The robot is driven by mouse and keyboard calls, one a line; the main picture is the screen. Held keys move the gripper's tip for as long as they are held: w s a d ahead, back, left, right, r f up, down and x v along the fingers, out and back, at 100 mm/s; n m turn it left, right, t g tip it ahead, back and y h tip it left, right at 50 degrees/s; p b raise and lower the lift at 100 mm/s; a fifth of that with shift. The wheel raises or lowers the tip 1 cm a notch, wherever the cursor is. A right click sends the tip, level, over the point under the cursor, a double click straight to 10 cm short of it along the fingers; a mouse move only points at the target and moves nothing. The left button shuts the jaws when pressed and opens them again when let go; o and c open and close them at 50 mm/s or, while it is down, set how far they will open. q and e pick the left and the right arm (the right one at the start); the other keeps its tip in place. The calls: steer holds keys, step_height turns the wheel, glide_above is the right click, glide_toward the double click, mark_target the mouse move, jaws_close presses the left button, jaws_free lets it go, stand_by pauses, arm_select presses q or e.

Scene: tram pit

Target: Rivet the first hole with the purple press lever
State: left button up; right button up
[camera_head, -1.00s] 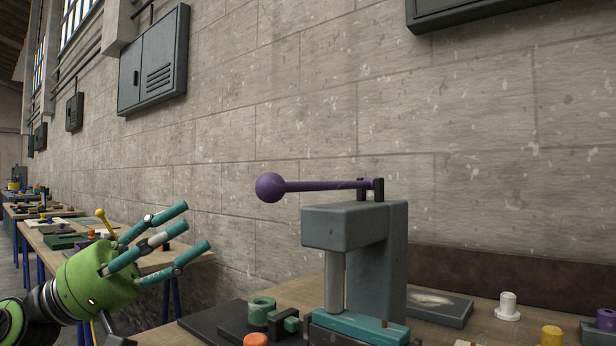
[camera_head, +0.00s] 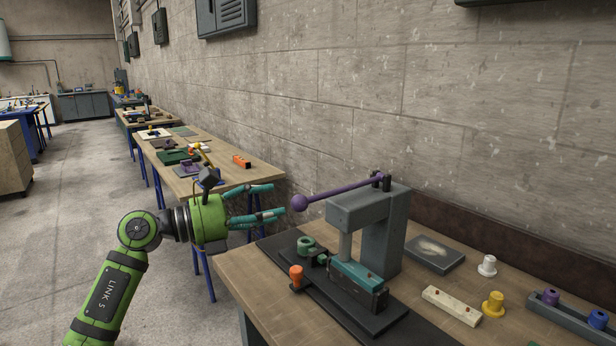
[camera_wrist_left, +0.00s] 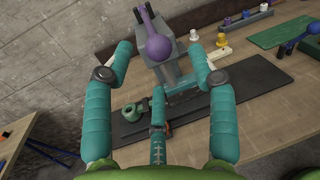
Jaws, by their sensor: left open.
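The purple press lever (camera_head: 335,193) sits on top of the grey press (camera_head: 382,240), raised, its ball end (camera_head: 300,202) pointing left. My left gripper (camera_head: 277,200) is open and empty just left of the ball, apart from it in the head view. In the left wrist view the ball (camera_wrist_left: 158,47) appears between the spread tips of my left gripper (camera_wrist_left: 158,55). Under the press ram is a teal-topped block (camera_head: 358,275) on a dark base plate (camera_head: 330,303). The holes are too small to tell apart. My right gripper is not in view.
A green ring piece (camera_head: 306,246) and an orange knob (camera_head: 296,275) stand left of the press. A cream bar (camera_head: 452,306), white spool (camera_head: 487,266) and yellow spool (camera_head: 493,304) lie to the right. The block wall runs behind the bench.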

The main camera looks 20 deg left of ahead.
mark_target(293, 199)
arm_select(q)
steer(key=shift+n, duration=0.3)
steer(key=shift+w+d, duration=0.2)
steer(key=shift+w, duration=0.1)
steer(key=p+x, duration=0.2)
steer(key=x, duration=0.3)
steer(key=shift+w+f+p, duration=0.15)
steer(key=shift+w+p, duration=0.1)
steer(key=shift+p, duration=0.05)
steer(key=shift+w+d+f, duration=0.1)
steer(key=shift+w+d, duration=0.25)
steer(key=shift+d, duration=0.1)
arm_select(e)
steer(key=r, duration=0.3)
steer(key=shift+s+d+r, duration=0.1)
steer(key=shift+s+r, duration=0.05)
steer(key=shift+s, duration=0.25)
arm_select(q)
jaws_close()
